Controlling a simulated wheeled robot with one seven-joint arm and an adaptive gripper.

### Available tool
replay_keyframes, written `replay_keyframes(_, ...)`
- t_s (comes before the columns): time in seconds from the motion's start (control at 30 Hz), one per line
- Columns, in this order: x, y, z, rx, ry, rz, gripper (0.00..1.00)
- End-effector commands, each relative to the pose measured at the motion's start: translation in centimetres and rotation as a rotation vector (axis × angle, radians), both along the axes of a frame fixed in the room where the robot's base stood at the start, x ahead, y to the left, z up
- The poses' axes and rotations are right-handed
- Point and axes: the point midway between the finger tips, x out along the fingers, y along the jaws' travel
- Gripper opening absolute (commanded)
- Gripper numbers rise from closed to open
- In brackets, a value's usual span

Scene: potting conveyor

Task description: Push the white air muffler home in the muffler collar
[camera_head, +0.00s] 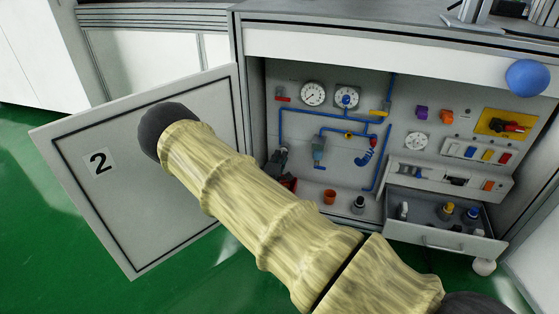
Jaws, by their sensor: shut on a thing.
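My gripper (279,163) is the dark shape at the left inside the open cabinet, partly hidden behind my arm. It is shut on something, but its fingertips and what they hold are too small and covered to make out. A dark red part (289,183) shows just below it; I cannot tell if they touch. A small black fitting with a pale top (359,203) stands on the cabinet floor to the right. A small whitish piece (403,210) stands in the open drawer. I cannot tell which of these is the white air muffler or the muffler collar.
The cabinet door (75,190), marked 2, stands open at left. The back panel carries gauges (313,93) and blue pipes (300,111). An orange cup (329,196) stands on the cabinet floor. The drawer (440,241) juts out at right. A blue ball (527,78) is at upper right.

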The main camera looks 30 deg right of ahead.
Motion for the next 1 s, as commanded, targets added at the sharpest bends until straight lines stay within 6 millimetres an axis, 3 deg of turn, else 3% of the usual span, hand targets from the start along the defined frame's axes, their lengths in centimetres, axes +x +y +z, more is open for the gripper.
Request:
replay_keyframes(0.37,0.4,-0.6,0.0,-0.001,-0.001,-0.001,0.00)
replay_keyframes(0.4,0.4,-0.6,0.0,0.000,0.000,-0.001,0.21)
replay_keyframes(0.5,0.4,-0.5,0.0,0.000,0.000,0.000,0.39)
replay_keyframes(0.83,0.4,-0.4,0.0,0.000,0.000,0.000,0.39)
replay_keyframes(1.0,-0.4,0.6,0.0,0.002,0.001,0.002,0.39)
